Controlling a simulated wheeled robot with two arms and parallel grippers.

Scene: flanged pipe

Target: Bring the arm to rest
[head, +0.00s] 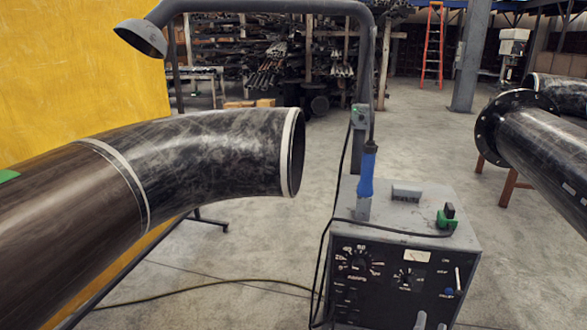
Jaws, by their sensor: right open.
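My right gripper (431,324) shows only as two small grey fingertips at the bottom edge, in front of the welding machine's panel. The tips are apart with nothing seen between them; the rest of the gripper and arm is below the picture. My left gripper is out of view. The grey welding machine (395,262) stands right of centre, with dials and knobs on its dark front. A blue-handled tool (367,172) stands upright at the machine's top left, apart from my gripper. A green and black clamp (447,217) sits at its top right.
A large dark elbow pipe (215,155) reaches in from the left. A grey extraction arm (270,7) with a hood arches above. A flanged pipe (540,140) is at the right. A cable runs across the floor. Open floor lies between pipe and machine.

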